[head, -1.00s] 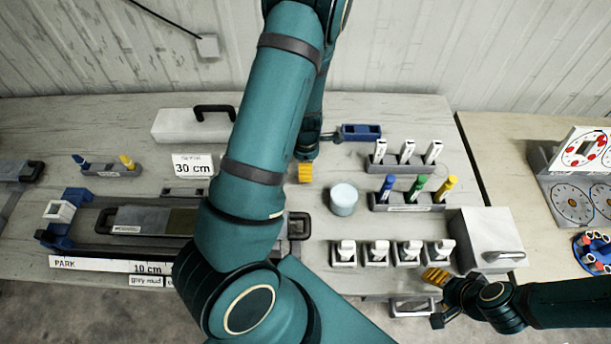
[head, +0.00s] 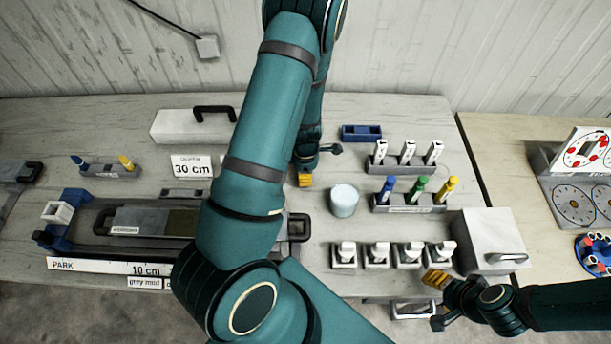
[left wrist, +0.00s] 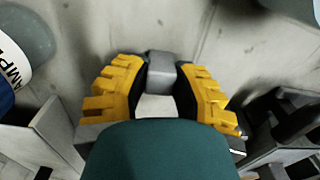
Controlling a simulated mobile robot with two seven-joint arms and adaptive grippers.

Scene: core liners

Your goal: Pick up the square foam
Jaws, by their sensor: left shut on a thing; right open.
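My left gripper (left wrist: 162,85) has yellow ribbed fingers. They are shut on a small grey block (left wrist: 162,70), which looks like the square foam; only part of it shows in the left wrist view. In the head view the left gripper (head: 305,180) is mostly hidden behind my own arm, left of the white round tub (head: 344,200), and the block cannot be made out. My right gripper (head: 437,300) is open and empty at the table's front edge, below the row of small white-topped holders (head: 378,254).
A blue tray (head: 361,132) lies behind the tub. Racks with white pieces (head: 407,152) and coloured markers (head: 418,190) stand to the right, near a grey box (head: 487,238). A long dark tray with a grey-topped core (head: 140,220) lies at left.

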